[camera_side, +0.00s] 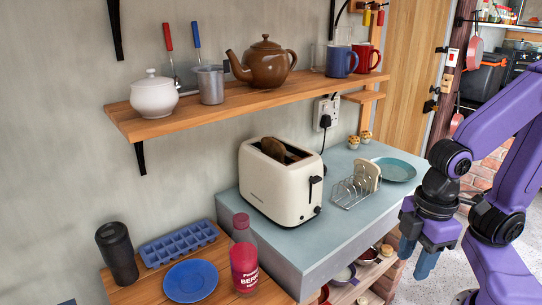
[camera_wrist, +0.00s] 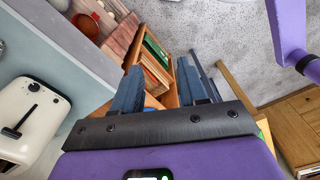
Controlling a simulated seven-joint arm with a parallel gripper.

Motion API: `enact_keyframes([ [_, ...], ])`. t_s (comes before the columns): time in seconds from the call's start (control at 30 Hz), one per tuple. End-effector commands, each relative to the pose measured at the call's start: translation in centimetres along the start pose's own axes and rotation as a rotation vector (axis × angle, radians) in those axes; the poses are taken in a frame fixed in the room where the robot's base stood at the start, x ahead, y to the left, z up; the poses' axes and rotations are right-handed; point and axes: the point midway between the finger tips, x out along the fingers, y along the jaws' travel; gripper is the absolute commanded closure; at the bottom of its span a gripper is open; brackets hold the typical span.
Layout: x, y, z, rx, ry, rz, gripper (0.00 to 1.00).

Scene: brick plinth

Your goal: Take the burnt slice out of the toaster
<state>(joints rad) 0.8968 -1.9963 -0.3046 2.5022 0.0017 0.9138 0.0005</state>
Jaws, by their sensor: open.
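The cream toaster (camera_side: 275,195) stands on the blue-grey counter, its lever on the right end. A dark brown slice (camera_side: 273,149) sticks up out of its slots; how many slices sit inside is hard to tell. My gripper (camera_side: 417,258) is open and empty, pointing down beyond the counter's right edge, well to the right of the toaster and lower than its top. In the wrist view my gripper (camera_wrist: 159,72) shows two spread fingers with nothing between them. The toaster (camera_wrist: 28,115) is at the left edge of that view; its slots are mostly cut off.
A wire toast rack (camera_side: 348,193) holding a pale slice (camera_side: 368,174) and a teal plate (camera_side: 398,168) stand right of the toaster. A wooden shelf (camera_side: 230,112) with a teapot (camera_side: 265,66) and mugs overhangs behind. A red bottle (camera_side: 244,265) stands front left. Open shelves lie below the counter.

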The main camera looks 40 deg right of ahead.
Motion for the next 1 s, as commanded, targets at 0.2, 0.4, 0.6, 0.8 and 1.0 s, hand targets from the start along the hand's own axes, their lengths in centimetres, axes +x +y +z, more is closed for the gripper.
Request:
enact_keyframes([
  [0.2, 0.0, 0.0, 0.0, 0.0, 0.0, 0.0, 0.57],
  [0.4, 0.0, 0.0, 0.0, 0.0, 0.0, 0.0, 0.57],
  [0.6, 0.0, 0.0, 0.0, 0.0, 0.0, 0.0, 0.55],
  [0.8, 0.0, 0.1, -0.3, 0.009, 0.012, -0.004, 0.55],
  [1.0, -0.2, 1.6, -3.4, 0.09, 0.13, -0.035, 0.55],
])
